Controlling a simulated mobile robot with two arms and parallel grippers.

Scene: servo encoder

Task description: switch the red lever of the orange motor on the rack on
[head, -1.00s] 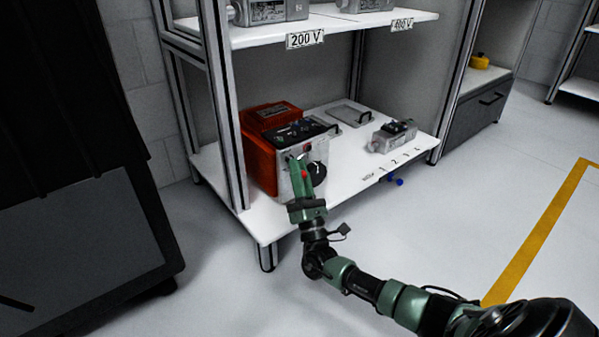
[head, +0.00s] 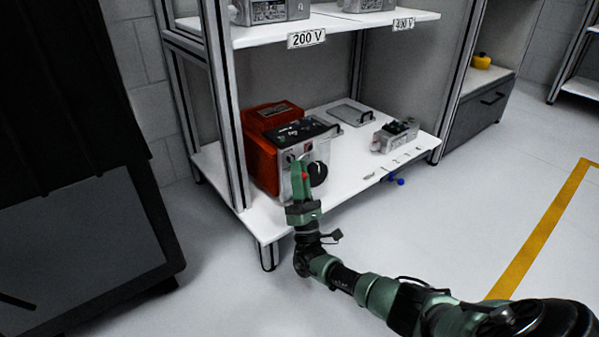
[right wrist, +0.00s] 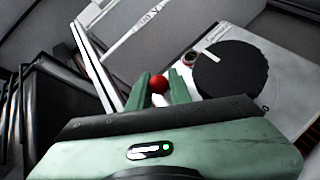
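The orange motor (head: 262,155) stands on the rack's lower shelf, with a grey front panel and a black round knob (head: 317,173). The knob shows large in the right wrist view (right wrist: 230,69). The lever's red ball (right wrist: 158,83) sits between the two green fingers of my right gripper (right wrist: 160,88), which flank it closely and look shut on it. In the head view my right gripper (head: 301,175) is at the motor's front panel, and the red ball (head: 305,176) shows between its fingers. The lever's shaft is mostly hidden. My left gripper is out of view.
The lower shelf (head: 350,160) also bears a small grey device (head: 396,136) and a flat plate with a handle (head: 350,114). A rack post (head: 226,110) stands close left of the motor. The upper shelf (head: 350,25) overhangs. The floor in front is clear.

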